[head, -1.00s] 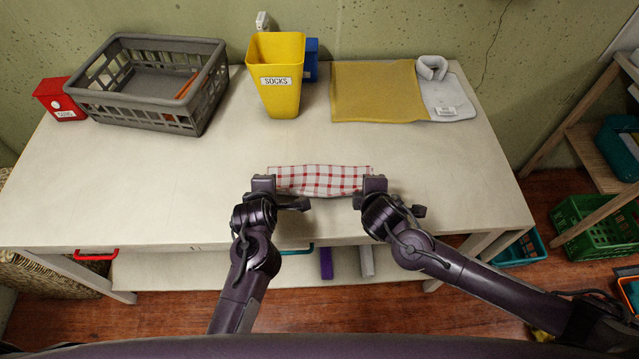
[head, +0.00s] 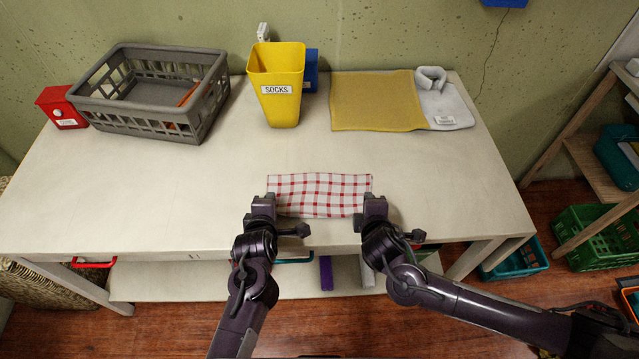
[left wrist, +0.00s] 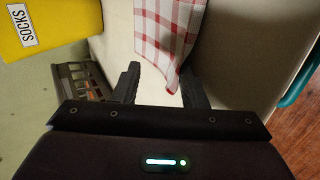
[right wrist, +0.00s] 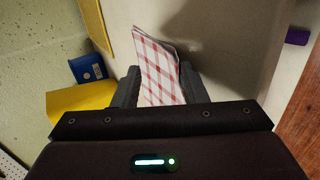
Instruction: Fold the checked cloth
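The checked cloth (head: 320,192), white with red lines, lies near the table's front edge as a wide, short rectangle. The head view does not show clearly how many layers it has. My left gripper (head: 262,200) is at its left front corner, and my right gripper (head: 376,203) is at its right front corner. In the left wrist view the cloth (left wrist: 168,35) reaches between my spread fingers (left wrist: 160,88). In the right wrist view the cloth (right wrist: 160,70) also lies between spread fingers (right wrist: 160,88). Both grippers look open, with the cloth unpinched.
On the table (head: 180,190) stand a grey basket (head: 150,120), a red box (head: 62,108), a yellow SOCKS bin (head: 277,88) and a blue item (head: 311,72). A yellow cloth (head: 375,102) and a grey garment (head: 445,105) lie at the back. The middle is clear.

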